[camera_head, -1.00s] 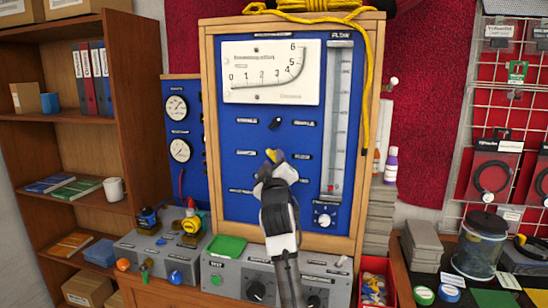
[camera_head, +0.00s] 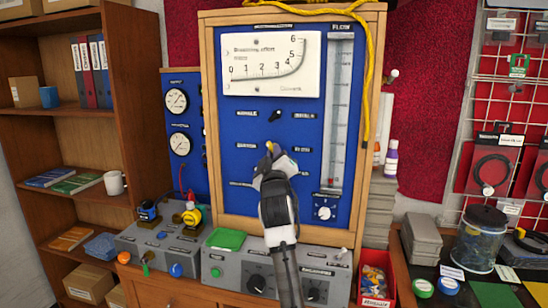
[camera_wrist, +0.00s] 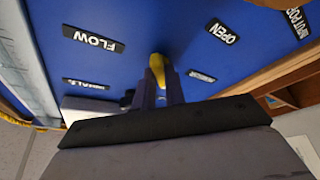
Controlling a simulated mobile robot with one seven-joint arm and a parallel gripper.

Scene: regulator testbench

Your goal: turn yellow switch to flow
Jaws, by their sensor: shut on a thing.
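The yellow switch (camera_head: 269,147) sits on the blue panel (camera_head: 228,205), between a label on its left and one on its right. My gripper (camera_head: 271,156) reaches up from below and hides most of it. In the wrist view, the switch's yellow tip (camera_wrist: 157,66) sticks out between the fingers of my gripper (camera_wrist: 157,92), which are shut on it. That view is turned over: the FLOW label (camera_wrist: 93,40) is to the left and the OPEN label (camera_wrist: 221,33) to the right. The yellow tip lies between these labels, on neither.
A black switch (camera_head: 275,115) sits just above on the panel. A large white gauge (camera_head: 271,64) is higher up, and a clear flow tube (camera_head: 338,110) and a white-ringed knob (camera_head: 325,208) are at the right. A grey control box (camera_head: 233,271) stands below.

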